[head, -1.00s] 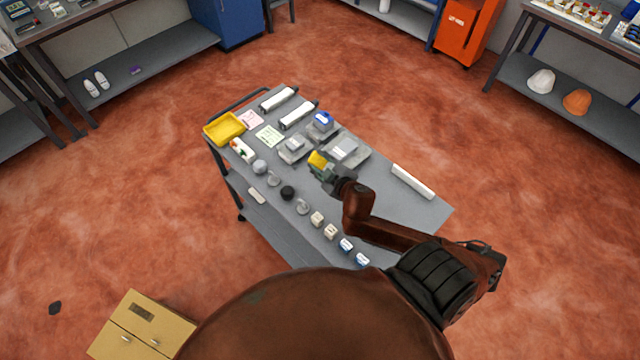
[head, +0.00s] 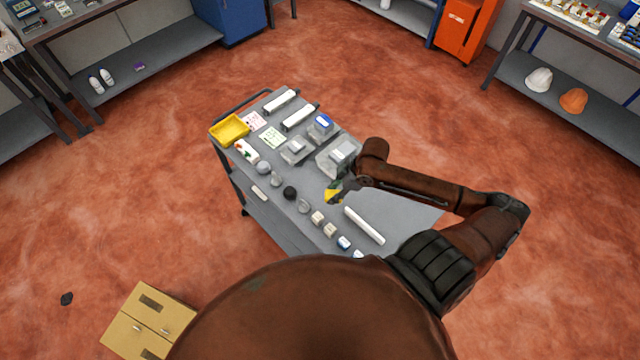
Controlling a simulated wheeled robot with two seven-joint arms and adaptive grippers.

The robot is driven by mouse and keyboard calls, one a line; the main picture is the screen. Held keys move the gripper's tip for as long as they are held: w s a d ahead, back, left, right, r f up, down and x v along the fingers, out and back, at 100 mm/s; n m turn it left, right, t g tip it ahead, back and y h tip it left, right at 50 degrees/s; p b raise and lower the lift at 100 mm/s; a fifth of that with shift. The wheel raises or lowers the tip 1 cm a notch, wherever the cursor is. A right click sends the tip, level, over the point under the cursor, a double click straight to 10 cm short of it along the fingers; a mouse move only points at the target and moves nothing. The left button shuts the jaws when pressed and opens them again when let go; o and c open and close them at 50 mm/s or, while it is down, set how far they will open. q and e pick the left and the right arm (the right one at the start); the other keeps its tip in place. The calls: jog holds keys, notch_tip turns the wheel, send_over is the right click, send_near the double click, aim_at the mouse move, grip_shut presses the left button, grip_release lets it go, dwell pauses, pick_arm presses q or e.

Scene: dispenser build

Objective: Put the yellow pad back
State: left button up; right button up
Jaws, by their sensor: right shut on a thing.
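The yellow pad (head: 332,196) is small in the head view and sits at the tips of my right gripper (head: 337,191). The gripper is shut on it, over the middle of the grey cart top (head: 405,215). I cannot tell whether the pad touches the cart. Just left of the pad are a black round piece (head: 289,193) and a clear round piece (head: 303,206). A yellow tray (head: 230,131) stands at the cart's far left corner; its inside looks empty. My left gripper is out of view.
Clear-and-grey units (head: 338,156) stand behind the gripper. A long white bar (head: 365,226) lies in front. Small white blocks (head: 330,229) line the near edge. Two cards (head: 271,138) lie near the tray.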

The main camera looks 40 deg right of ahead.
jog(key=shift+s+a+r, duration=0.15)
jog(key=shift+s+a, duration=0.05)
jog(key=shift+a, duration=0.05)
jog(key=w+d+f, duration=0.1)
jog(key=w+f, duration=0.2)
jog(key=w, duration=0.1)
jog(key=w+d+f+p, duration=0.1)
jog(key=w+f, duration=0.1)
jog(key=w, duration=0.2)
jog(key=w+d+f+p, duration=0.1)
jog(key=w+d+f, duration=0.1)
jog(key=w+f, duration=0.1)
jog(key=shift+w+d+f, duration=0.1)
jog(key=shift+w+f, duration=0.25)
jog(key=shift+w, duration=0.1)
jog(key=shift+w+d+f, duration=0.2)
jog(key=shift+w+f, duration=0.35)
jog(key=shift+f, duration=0.15)
notch_tip(320, 180, down, 2)
jog(key=shift+s+f+p, duration=0.1)
jog(key=shift+p, duration=0.65)
jog(key=shift+f, duration=0.35)
jog(key=o, duration=1)
